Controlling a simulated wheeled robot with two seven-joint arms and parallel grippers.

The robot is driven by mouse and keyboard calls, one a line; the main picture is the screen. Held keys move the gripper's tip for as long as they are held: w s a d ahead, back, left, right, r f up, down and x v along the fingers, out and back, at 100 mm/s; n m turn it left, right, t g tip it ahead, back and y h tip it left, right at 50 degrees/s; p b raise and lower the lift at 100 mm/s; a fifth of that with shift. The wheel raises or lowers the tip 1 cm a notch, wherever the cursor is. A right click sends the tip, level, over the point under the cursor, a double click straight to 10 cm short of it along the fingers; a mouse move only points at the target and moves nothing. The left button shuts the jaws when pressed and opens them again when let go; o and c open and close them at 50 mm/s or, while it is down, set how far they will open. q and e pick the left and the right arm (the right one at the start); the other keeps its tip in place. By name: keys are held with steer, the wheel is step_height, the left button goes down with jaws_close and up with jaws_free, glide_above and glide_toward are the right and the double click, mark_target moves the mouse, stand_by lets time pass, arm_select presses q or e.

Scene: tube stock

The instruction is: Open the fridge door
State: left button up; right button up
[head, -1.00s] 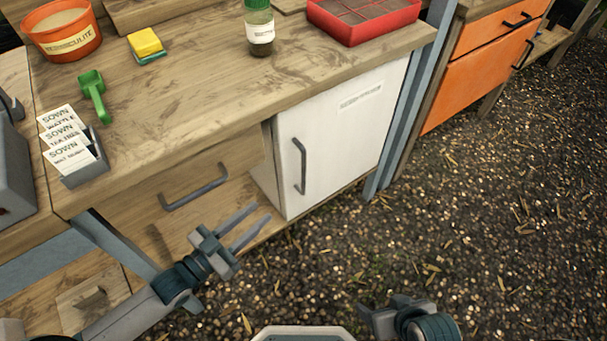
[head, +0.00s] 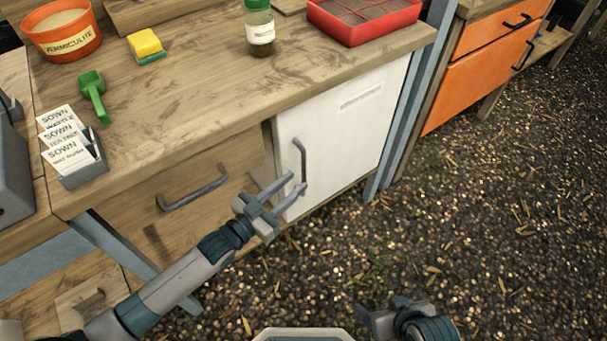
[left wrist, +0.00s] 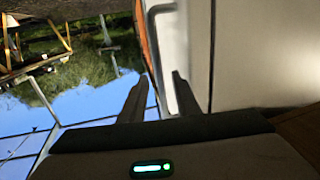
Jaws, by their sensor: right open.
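The white fridge door (head: 345,140) is closed under the bench top, with a grey vertical bar handle (head: 303,160) near its left edge. My left gripper (head: 297,183) is open at the lower part of this handle. In the left wrist view the handle (left wrist: 158,60) runs down between the two spread fingertips (left wrist: 157,90); contact cannot be told. My right gripper (head: 385,312) is low at the bottom of the head view, over the gravel, apart from the fridge; its fingers are mostly hidden.
A wooden drawer (head: 190,190) with a grey handle is left of the fridge. The bench top (head: 190,110) holds a jar (head: 260,30), a red seed tray (head: 365,38), a sponge (head: 146,45) and a green scoop (head: 93,95). Gravel (head: 480,210) in front is clear.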

mark_target(302, 177)
arm_select(q)
steer(key=shift+x, duration=2.45)
jaws_close()
